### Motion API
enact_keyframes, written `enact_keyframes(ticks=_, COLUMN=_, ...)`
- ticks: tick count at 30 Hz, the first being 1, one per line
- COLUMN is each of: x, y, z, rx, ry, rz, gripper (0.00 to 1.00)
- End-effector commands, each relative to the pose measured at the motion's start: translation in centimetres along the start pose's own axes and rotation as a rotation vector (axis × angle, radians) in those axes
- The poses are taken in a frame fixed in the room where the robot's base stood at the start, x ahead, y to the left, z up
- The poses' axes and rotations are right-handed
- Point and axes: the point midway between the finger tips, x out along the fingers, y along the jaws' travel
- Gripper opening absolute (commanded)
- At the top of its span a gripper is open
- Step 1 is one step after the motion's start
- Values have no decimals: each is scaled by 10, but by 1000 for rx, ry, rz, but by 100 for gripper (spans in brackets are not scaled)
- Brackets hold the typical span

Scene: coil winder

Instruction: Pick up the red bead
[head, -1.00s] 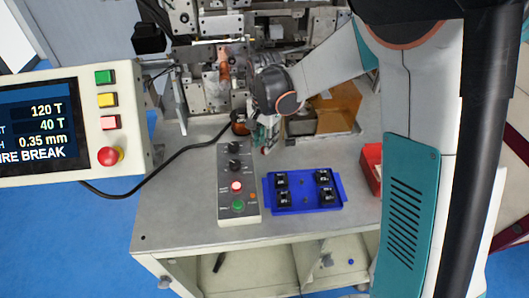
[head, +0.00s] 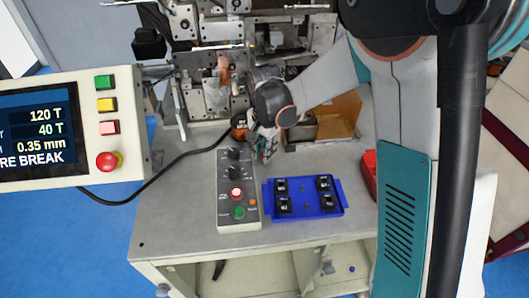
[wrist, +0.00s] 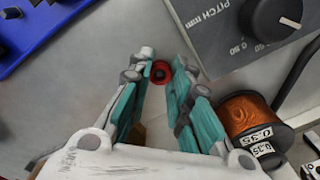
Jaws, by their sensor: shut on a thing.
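The red bead (wrist: 160,72), small with a dark centre hole, lies between my fingertips in the wrist view. My gripper (wrist: 163,66) is shut on it, one teal finger on each side. In the head view my gripper (head: 266,152) is low over the grey table, just right of the control box. The bead cannot be made out clearly there. Whether it still touches the table I cannot tell.
The control box (head: 237,190) with knobs and buttons stands close left of my gripper. A copper wire spool (wrist: 257,125) is near my right finger. The blue tray (head: 304,212) with black parts lies in front. An amber bin (head: 338,118) stands behind right.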

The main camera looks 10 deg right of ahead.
Motion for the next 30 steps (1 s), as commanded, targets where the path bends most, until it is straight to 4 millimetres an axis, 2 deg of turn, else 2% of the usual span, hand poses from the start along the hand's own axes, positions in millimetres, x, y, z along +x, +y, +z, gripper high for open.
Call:
enact_keyframes(ticks=8, x=-37, y=0, z=0, rx=0, ry=0, rz=0, gripper=12)
enact_keyframes(ticks=18, x=-123, y=0, z=0, rx=0, ry=0, rz=0, gripper=12)
enact_keyframes(ticks=24, x=-166, y=0, z=0, rx=0, ry=0, rz=0, gripper=12)
enact_keyframes(ticks=30, x=-190, y=0, z=0, rx=0, ry=0, rz=0, gripper=12)
